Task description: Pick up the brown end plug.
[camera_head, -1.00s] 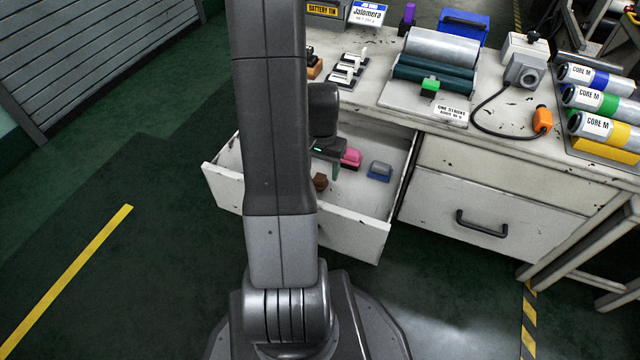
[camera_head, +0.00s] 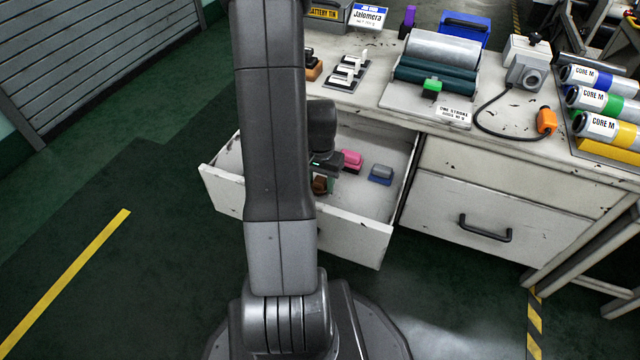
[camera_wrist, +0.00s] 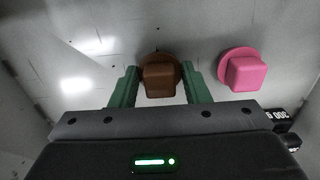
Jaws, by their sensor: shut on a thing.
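The brown end plug (camera_wrist: 160,78) is in the open drawer (camera_head: 345,232), between the two green fingers of my gripper (camera_wrist: 160,88) in the wrist view. The plug has a round flange and a blocky grip. My gripper is shut on it, low over the drawer floor; I cannot tell whether the plug is clear of the floor. In the head view the brown end plug (camera_head: 320,185) shows just right of my arm, below my gripper (camera_head: 326,178), partly hidden.
A pink plug (camera_wrist: 246,70) lies close to the right of the brown one. A grey and blue piece (camera_head: 381,174) lies further right in the drawer. The drawer walls surround them. The bench top above holds a roller device (camera_head: 440,65) and several labelled cores (camera_head: 605,128).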

